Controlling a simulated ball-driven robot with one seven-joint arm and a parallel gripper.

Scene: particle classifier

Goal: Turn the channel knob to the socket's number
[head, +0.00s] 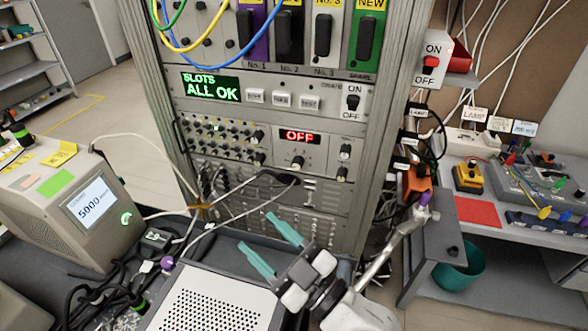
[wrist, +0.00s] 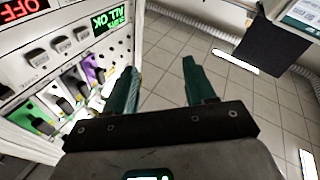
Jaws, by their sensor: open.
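My gripper (head: 257,232) has two teal fingers, spread apart with nothing between them. It is in front of and below the rack, over the dark bench. The fingers also show in the wrist view (wrist: 162,68), pointing past the rack's side towards the tiled floor. A dark knob (head: 297,162) sits on the rack panel below a red "OFF" display (head: 299,136). Smaller knobs (head: 258,136) are on the panel to its left. I cannot tell which one is the channel knob. Slots at the top carry labels such as "No. 3" (head: 327,4); a socket's number is not clearly readable.
A green display (head: 211,88) reads "SLOTS ALL OK". Cables (head: 240,215) hang before the rack's lower panels. A perforated box (head: 215,302) lies below my gripper. A beige unit (head: 70,205) reading 5000 stands left. A side bench (head: 535,225) is at right.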

